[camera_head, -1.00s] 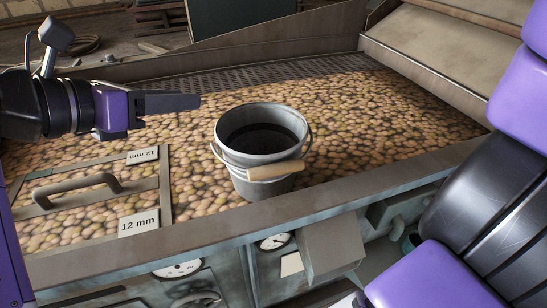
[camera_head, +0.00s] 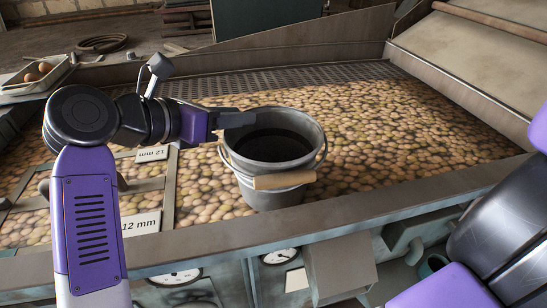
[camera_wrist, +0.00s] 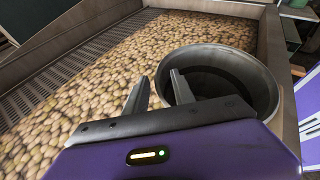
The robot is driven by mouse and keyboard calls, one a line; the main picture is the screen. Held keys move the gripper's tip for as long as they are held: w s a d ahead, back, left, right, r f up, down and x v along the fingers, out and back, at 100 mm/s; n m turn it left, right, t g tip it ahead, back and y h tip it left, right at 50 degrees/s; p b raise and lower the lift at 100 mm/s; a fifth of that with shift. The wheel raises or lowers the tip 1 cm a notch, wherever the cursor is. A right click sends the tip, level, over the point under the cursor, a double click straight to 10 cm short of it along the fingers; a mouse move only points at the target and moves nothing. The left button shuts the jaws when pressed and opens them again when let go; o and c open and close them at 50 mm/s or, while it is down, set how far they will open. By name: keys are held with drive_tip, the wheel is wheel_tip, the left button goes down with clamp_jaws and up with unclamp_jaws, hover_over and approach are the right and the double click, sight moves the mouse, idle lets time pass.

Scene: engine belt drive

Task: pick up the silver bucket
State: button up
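The silver bucket (camera_head: 272,150) stands upright on the bed of potatoes, with its wooden-gripped wire handle hanging down its near side. It is empty as far as its dark inside shows. My gripper (camera_head: 250,117) reaches in from the left, its fingers level with the bucket's left rim. In the wrist view my gripper (camera_wrist: 159,75) is open. The bucket's rim (camera_wrist: 158,84) lies between the two fingers, the right finger over the bucket's mouth and the left one outside. Whether a finger touches the rim cannot be told.
Potatoes (camera_head: 400,125) cover the sorting bed around the bucket. A metal front ledge (camera_head: 340,218) runs close in front of it. A framed screen labelled 12 mm (camera_head: 141,223) lies left. A sloped chute (camera_head: 470,55) stands at the right. A tray with eggs or potatoes (camera_head: 38,76) is far left.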

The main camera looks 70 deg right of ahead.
drive_tip(key=shift+s+d+f, duration=0.15)
drive_tip(key=shift+d+f, duration=0.1)
drive_tip(key=shift+d, duration=0.3)
clamp_jaws()
drive_tip(key=shift+s+f, duration=0.1)
drive_tip(key=shift+f, duration=0.05)
idle(0.9)
